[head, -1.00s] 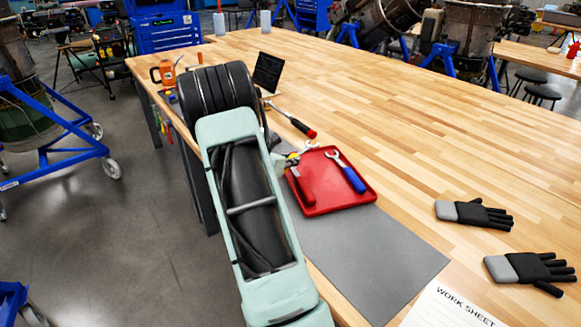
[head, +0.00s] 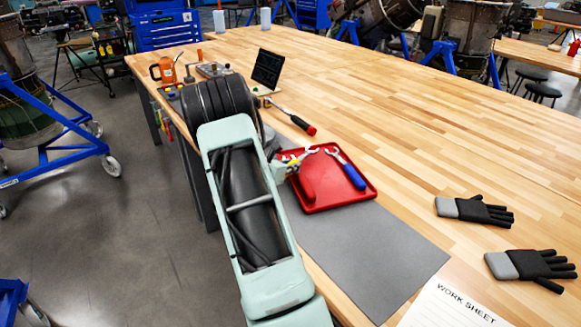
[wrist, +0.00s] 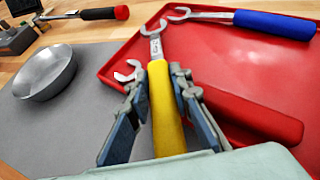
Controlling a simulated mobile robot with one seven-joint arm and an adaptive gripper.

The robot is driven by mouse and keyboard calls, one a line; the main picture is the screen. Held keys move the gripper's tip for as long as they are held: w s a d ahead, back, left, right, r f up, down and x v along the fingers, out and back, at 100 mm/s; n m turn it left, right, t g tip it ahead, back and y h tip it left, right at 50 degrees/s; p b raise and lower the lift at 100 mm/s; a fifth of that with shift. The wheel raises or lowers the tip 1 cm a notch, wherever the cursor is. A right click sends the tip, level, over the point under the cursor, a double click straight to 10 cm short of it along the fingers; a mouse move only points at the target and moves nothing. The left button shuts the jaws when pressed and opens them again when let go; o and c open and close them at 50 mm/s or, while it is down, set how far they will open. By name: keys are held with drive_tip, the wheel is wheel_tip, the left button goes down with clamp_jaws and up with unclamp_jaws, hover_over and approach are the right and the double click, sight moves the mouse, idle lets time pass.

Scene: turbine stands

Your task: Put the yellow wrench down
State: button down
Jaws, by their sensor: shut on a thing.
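The yellow wrench (wrist: 164,105) has a yellow handle and a silver open-ended head. My gripper (wrist: 155,95) is shut on its handle, with a finger on each side in the wrist view. The wrench shows over the left edge of the red tray (wrist: 118,72); I cannot tell whether it touches the tray. In the head view my gripper (head: 288,166) is at the tray's left side, and my arm hides part of it. The red tray (head: 335,204) holds a blue-handled wrench (head: 347,170) and a red-handled wrench (head: 306,184).
A grey mat (head: 375,250) lies under the tray, with a metal bowl (wrist: 45,72) on its left in the wrist view. A red-tipped ratchet (head: 293,119) lies behind the tray. Black gloves (head: 475,211) and a work sheet (head: 450,305) are to the right.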

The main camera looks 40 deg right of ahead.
drive_tip(key=shift+f+b, duration=0.35)
drive_tip(key=shift+b, duration=0.3)
drive_tip(key=c, duration=1.7)
unclamp_jaws()
drive_tip(key=shift+c, duration=0.2)
drive_tip(key=shift+r, duration=0.1)
drive_tip(key=r+p, duration=0.1)
drive_tip(key=p, duration=0.2)
drive_tip(key=shift+r, duration=0.25)
drive_tip(key=b+v, duration=0.2)
drive_tip(key=v, duration=0.9)
drive_tip(key=shift+s+a, duration=0.15)
drive_tip(key=shift+a, duration=0.3)
